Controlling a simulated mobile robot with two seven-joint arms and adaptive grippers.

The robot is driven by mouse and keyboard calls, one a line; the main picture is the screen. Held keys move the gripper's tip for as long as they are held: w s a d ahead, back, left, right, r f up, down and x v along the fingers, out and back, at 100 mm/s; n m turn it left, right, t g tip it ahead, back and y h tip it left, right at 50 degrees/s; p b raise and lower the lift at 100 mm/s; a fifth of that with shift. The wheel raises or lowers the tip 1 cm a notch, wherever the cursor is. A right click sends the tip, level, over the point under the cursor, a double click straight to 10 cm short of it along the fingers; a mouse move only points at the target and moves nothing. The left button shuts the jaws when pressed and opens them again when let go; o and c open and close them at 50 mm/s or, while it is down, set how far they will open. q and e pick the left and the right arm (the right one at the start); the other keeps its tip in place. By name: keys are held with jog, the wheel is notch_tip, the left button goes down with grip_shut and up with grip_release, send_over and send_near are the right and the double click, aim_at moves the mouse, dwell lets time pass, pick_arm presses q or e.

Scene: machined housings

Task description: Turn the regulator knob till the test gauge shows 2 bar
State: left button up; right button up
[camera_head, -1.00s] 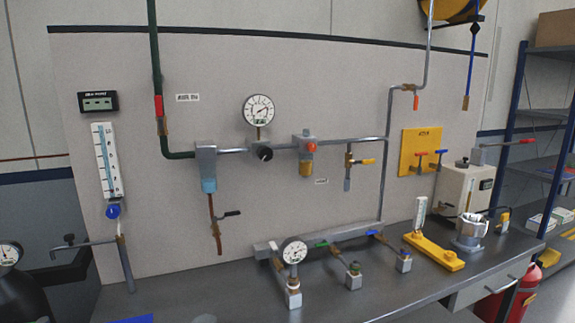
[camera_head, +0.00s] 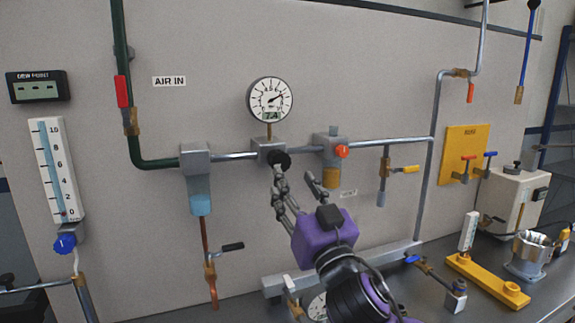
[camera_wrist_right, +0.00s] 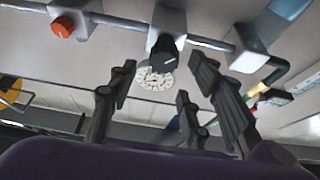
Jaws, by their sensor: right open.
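The black regulator knob (camera_head: 279,159) sits on the grey regulator block on the wall pipe. A round white dial gauge (camera_head: 270,99) stands above it, with 7.4 on its face. A second round gauge (camera_head: 317,306) on the bench is mostly hidden behind my right arm. My right gripper (camera_head: 295,177) is open just below and in front of the knob, one finger overlapping its lower edge in the head view; contact cannot be told. In the right wrist view the knob (camera_wrist_right: 166,52) lies ahead between the spread fingers (camera_wrist_right: 164,72). My left gripper is out of view.
A grey block with an orange-red knob (camera_head: 342,151) is close right of the regulator. A filter with a blue bowl (camera_head: 201,204) and a copper drain pipe hang to the left. Bench fittings stand below.

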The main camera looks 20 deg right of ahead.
aim_at(285, 165)
jog(key=x, duration=0.3)
jog(key=shift+r, duration=0.15)
jog(key=shift+f+p+x, duration=0.2)
jog(key=shift+p+x, duration=0.15)
jog(key=shift+x, duration=0.85)
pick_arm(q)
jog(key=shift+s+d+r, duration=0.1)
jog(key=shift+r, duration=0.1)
pick_arm(e)
jog(key=shift+w+r, duration=0.1)
jog(key=shift+w, duration=0.35)
jog(key=shift+c, duration=0.6)
jog(key=c, duration=0.9)
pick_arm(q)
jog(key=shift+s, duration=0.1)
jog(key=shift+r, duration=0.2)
pick_arm(e)
jog(key=shift+n, duration=0.3)
